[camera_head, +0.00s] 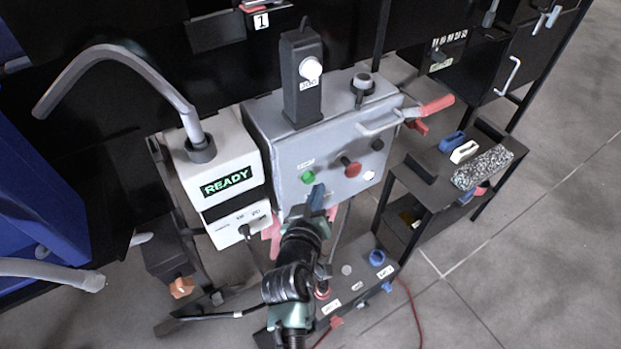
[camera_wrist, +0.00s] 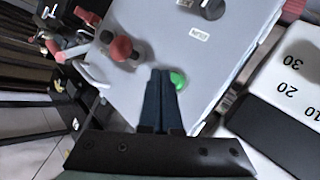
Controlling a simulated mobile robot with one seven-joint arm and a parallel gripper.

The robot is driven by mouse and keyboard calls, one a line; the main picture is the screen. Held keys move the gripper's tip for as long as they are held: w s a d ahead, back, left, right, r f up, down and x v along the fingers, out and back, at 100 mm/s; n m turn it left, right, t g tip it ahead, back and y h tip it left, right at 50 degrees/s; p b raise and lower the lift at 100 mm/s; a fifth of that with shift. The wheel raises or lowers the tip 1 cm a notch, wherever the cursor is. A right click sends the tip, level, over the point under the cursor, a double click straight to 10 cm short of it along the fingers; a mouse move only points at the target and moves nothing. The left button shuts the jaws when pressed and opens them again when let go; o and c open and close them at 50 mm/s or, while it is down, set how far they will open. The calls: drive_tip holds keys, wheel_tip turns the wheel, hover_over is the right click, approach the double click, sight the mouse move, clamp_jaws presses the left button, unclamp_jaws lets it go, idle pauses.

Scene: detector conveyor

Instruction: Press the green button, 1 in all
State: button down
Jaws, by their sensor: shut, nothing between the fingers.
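The green button (camera_head: 308,177) sits on the front face of a grey control box (camera_head: 270,140), left of a red knob (camera_head: 351,167). In the wrist view the green button (camera_wrist: 178,80) shows just to the right of my fingertips, partly beside them. My gripper (camera_head: 318,190) is shut and empty, its dark blue fingers pointing up at the box face just below and right of the button. In the wrist view my gripper (camera_wrist: 162,76) looks close to the face. I cannot tell whether it touches the button.
A white unit with a green READY display (camera_head: 227,182) stands left of the box. A red-handled lever (camera_head: 436,105) juts out at the box's right. A dark shelf (camera_head: 440,172) with small parts stands further right. Open grey floor lies at the far right.

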idle(0.4)
drive_tip(key=shift+w+a+b, duration=0.25)
drive_tip(key=shift+w+b, duration=0.1)
